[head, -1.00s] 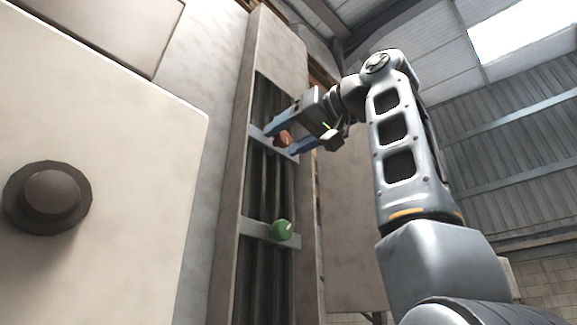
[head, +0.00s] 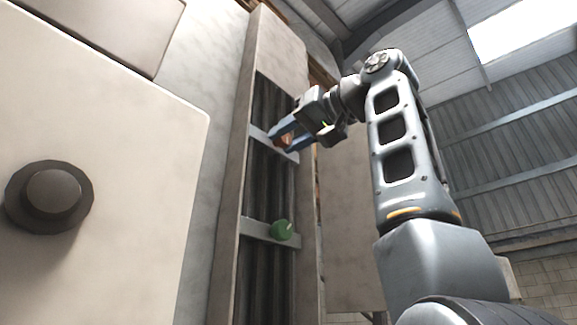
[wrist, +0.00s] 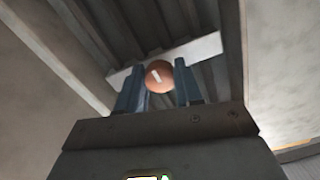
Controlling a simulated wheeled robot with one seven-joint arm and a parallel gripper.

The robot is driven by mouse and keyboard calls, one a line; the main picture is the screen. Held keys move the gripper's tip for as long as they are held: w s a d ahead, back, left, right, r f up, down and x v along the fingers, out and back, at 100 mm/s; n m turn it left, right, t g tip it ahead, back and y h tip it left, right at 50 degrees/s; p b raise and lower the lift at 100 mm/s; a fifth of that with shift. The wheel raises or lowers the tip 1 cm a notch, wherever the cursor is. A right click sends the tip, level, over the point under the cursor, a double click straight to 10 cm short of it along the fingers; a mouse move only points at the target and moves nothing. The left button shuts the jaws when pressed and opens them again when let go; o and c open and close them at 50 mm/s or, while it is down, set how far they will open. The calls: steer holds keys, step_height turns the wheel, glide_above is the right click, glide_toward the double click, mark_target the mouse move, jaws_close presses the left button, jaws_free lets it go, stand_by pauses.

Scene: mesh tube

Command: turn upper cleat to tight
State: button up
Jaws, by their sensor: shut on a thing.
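The upper cleat is a round orange-brown knob (head: 286,141) on the upper pale crossbar of a tall narrow frame, mostly hidden behind my fingers in the head view. My gripper (head: 284,139) reaches it from the right, its two blue fingers on either side of it. In the wrist view the knob (wrist: 159,77) sits between the fingers (wrist: 160,92), with a short white mark tilted on its face. The gripper is shut on the knob; the exact contact is hard to see.
A green knob (head: 281,230) sits on the lower crossbar (head: 256,229). Dark ribbed strips (head: 268,187) run behind the bars. A big pale panel with a dark round knob (head: 50,196) fills the left. Open space lies right of my arm.

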stand_by(0.3)
steer(key=o, duration=1)
steer(key=shift+o, duration=0.2)
steer(key=b+v, duration=0.2)
steer(key=v, duration=0.5)
steer(key=shift+s+d+b, duration=0.25)
steer(key=shift+d+b, duration=0.1)
steer(key=shift+b, duration=0.05)
